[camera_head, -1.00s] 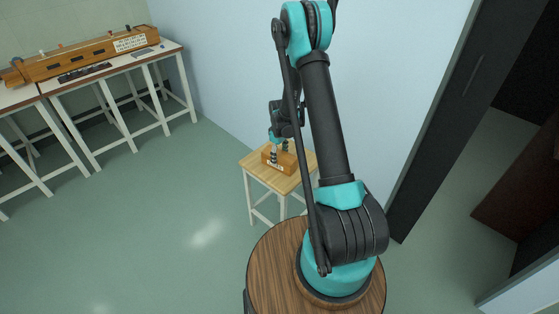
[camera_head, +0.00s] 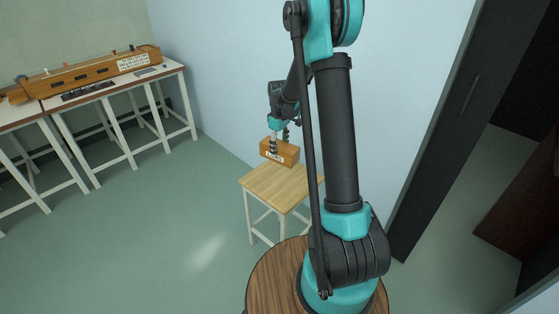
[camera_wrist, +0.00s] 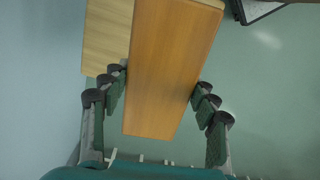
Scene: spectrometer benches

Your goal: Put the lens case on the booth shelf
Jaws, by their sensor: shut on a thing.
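The lens case is a wooden box (camera_head: 284,152) with a small white label on its front. My gripper (camera_head: 280,145) is shut on it and holds it above the small wooden stool (camera_head: 270,187). In the wrist view the case (camera_wrist: 170,65) lies between the two fingers of my gripper (camera_wrist: 160,92), which press on its sides. The stool top (camera_wrist: 104,40) shows below and to the left of the case there. I cannot make out a booth shelf in these views.
White-legged benches (camera_head: 120,85) stand at the upper left and carry a long wooden instrument (camera_head: 90,72). A pale blue wall (camera_head: 225,70) is behind the stool. A dark door (camera_head: 450,130) stands open at the right. The green floor (camera_head: 130,230) at the left is clear.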

